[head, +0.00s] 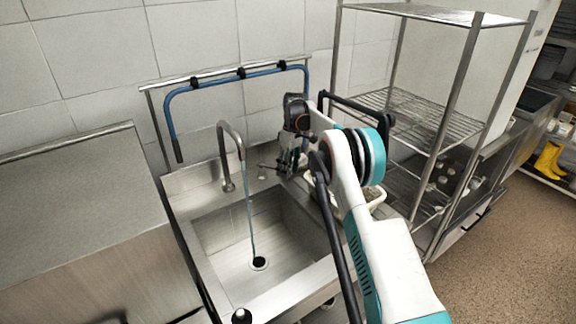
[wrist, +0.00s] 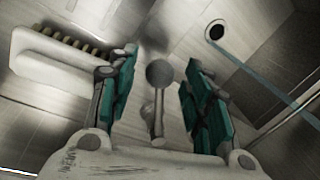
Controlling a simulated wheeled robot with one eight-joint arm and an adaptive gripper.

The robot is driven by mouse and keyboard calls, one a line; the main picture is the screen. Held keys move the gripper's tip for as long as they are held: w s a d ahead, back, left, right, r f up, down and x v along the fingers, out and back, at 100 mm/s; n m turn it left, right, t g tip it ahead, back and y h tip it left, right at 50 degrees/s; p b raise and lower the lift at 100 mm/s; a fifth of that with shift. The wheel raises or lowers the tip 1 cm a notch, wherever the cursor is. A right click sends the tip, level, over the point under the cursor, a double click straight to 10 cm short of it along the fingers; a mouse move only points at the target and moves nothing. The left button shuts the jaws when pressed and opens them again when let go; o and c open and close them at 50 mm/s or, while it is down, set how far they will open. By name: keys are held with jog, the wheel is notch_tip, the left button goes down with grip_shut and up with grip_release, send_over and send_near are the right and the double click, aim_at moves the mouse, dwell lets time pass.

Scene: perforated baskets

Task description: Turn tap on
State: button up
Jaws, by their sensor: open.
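The curved metal tap (head: 234,140) stands at the back of the steel sink (head: 215,235). A thin bluish stream (head: 249,215) runs from its spout to the drain (head: 259,263); the stream also shows in the wrist view (wrist: 262,72). A small lever (head: 267,167) sticks out to the right of the tap. My gripper (head: 290,162) is beside the lever, at the sink's back right. In the wrist view, my gripper (wrist: 164,88) is open, with a round grey knob on a stem (wrist: 159,74) between its teal fingers. I cannot tell whether the fingers touch it.
A pale basket (head: 377,197) stands right of the sink, partly behind my arm. A blue hose (head: 215,82) hangs on a wall rail above the tap. A wire shelf rack (head: 437,125) rises on the right. A steel counter (head: 75,200) is on the left.

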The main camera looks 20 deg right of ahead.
notch_tip(320, 180, up, 12)
jog(key=w+d, duration=0.1)
jog(key=shift+w+d+f, duration=0.15)
jog(key=shift+w+d, duration=0.15)
jog(key=shift+d, duration=0.05)
jog(key=shift+c, duration=0.6)
